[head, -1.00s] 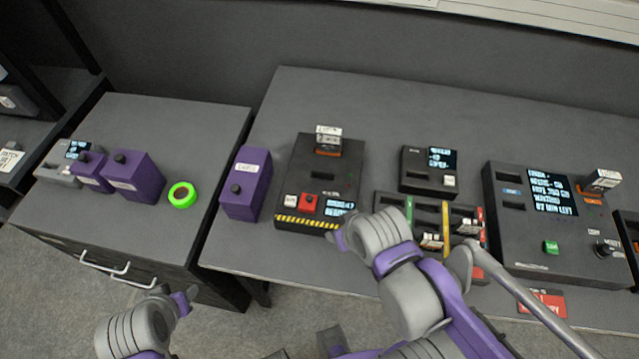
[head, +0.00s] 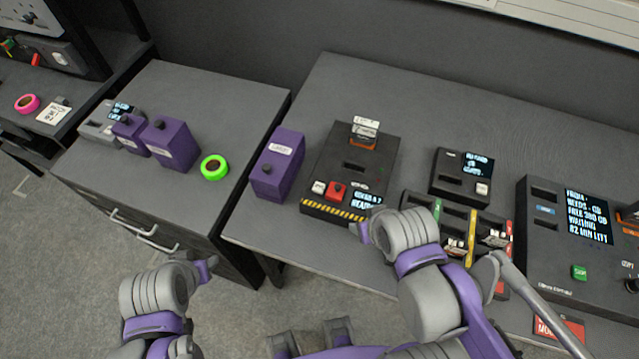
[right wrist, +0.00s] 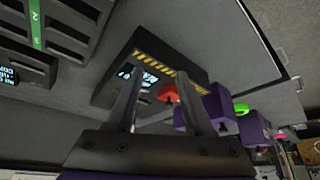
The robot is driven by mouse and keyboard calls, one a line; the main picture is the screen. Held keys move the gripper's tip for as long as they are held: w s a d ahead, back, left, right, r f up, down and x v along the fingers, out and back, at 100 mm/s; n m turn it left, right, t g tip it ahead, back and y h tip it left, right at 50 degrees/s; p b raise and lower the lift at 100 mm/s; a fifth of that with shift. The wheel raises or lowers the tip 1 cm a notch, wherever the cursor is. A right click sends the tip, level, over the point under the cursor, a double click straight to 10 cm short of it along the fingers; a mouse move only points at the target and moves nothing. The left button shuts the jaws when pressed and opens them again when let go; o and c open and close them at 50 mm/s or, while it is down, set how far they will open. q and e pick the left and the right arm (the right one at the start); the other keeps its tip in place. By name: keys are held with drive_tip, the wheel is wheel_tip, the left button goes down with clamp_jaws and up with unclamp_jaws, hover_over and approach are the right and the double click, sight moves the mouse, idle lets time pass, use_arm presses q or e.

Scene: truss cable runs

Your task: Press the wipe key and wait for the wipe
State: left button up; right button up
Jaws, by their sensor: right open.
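The black device with a yellow-and-black striped front edge (head: 377,147) stands on the main table in the head view. It has a red key (head: 336,191), a white key (head: 318,187) and a small lit display (head: 367,200); the key lettering is too small to read. A white-labelled card or cartridge (head: 365,128) stands upright in its back slot. My right gripper (head: 362,232) is in front of the device's near edge, apart from the keys. In the right wrist view its fingers are spread and empty, with the red key (right wrist: 168,93) seen between them. My left gripper (head: 206,268) hangs low, left of the table.
A purple box (head: 279,165) stands just left of the device. A small display unit (head: 460,176) and a slotted tray (head: 425,205) are to its right, then a larger console (head: 565,265). A green tape roll (head: 214,167) and purple boxes are on the left cabinet.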

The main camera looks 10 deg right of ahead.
drive_tip(key=shift+c, duration=0.2)
clamp_jaws()
idle(1.6)
